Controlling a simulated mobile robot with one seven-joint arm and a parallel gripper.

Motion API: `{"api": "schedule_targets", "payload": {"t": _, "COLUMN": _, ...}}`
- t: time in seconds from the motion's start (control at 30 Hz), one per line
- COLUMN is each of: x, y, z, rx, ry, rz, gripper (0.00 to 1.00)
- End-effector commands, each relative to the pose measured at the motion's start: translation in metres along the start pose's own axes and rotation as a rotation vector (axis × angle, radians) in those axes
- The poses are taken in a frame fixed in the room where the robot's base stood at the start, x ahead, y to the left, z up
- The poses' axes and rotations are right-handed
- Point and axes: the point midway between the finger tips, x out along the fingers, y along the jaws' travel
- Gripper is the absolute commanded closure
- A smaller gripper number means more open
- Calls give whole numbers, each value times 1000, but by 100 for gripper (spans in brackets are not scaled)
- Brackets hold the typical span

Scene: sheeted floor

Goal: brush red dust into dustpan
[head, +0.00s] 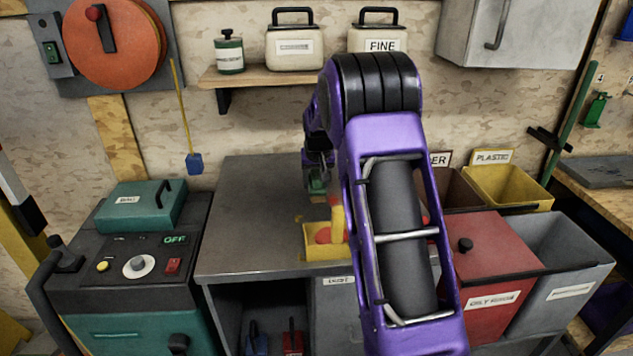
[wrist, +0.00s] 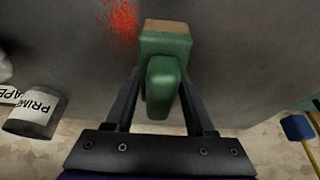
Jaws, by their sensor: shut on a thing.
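My gripper (head: 317,168) is over the back of the grey worktop (head: 245,215), partly hidden by my arm. In the wrist view its fingers (wrist: 162,78) are shut on a green brush (wrist: 165,80) with a tan bristle end. The brush shows as a small green patch in the head view (head: 317,186). Red dust (wrist: 121,20) lies on the worktop beside the brush's bristle end, apart from it in the picture. A yellow dustpan (head: 315,254) sits at the worktop's front edge, with red-orange patches inside; my arm hides its right side.
A can labelled "PRIME" (wrist: 36,113) stands left in the wrist view. A blue tool on a yellow stick (head: 194,163) hangs on the wall. A teal machine (head: 130,260) stands left; a red bin (head: 490,255) and grey bin (head: 560,265) stand right. The worktop's left part is clear.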

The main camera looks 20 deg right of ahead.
Motion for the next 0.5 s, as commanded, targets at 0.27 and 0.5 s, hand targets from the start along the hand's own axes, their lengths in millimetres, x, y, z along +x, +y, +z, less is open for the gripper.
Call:
{"api": "schedule_targets", "payload": {"t": 0.27, "x": -5, "y": 0, "z": -2, "rx": 0, "ry": 0, "rz": 0, "gripper": 90}}
{"api": "schedule_targets", "payload": {"t": 0.5, "x": -28, "y": 0, "z": -11, "rx": 0, "ry": 1, "rz": 0, "gripper": 90}}
